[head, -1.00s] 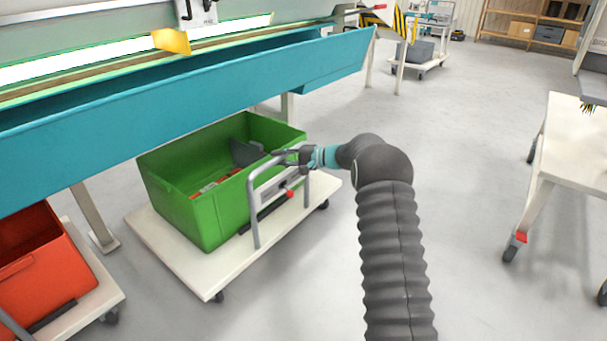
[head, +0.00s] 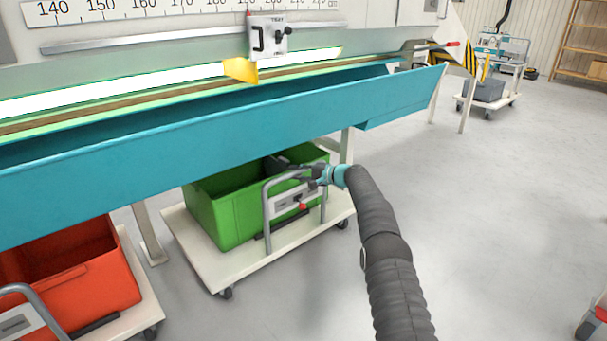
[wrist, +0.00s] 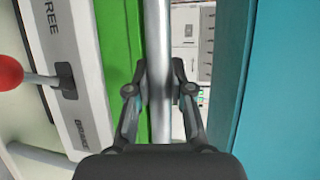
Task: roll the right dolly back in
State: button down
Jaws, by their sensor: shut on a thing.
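The right dolly (head: 247,268) is a white wheeled platform carrying a green crate (head: 225,218). It stands partly under the teal trough (head: 190,155) of the bench. A grey push handle (head: 266,220) rises at its near side, with a label plate and a red-knobbed lever (head: 302,207). My gripper (head: 310,175) is at the top of this handle, and its fingers are shut on the bar. In the wrist view the bar (wrist: 159,70) runs between the two fingers, with the green crate (wrist: 119,50) to the left and the teal trough (wrist: 278,90) to the right.
A second dolly with a red crate (head: 80,275) stands at the lower left. A bench leg (head: 149,235) stands between the two dollies, and another leg (head: 346,147) stands behind the right one. The floor to the right (head: 480,220) is mostly clear.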

jog(key=shift+w+a, duration=0.35)
jog(key=shift+w, duration=0.2)
jog(key=shift+a, duration=0.1)
jog(key=c, duration=1)
grip_release()
jog(key=shift+a, duration=0.15)
jog(key=shift+v, duration=0.8)
jog(key=v, duration=1)
jog(key=shift+s+d, duration=0.1)
jog(key=shift+d, duration=0.15)
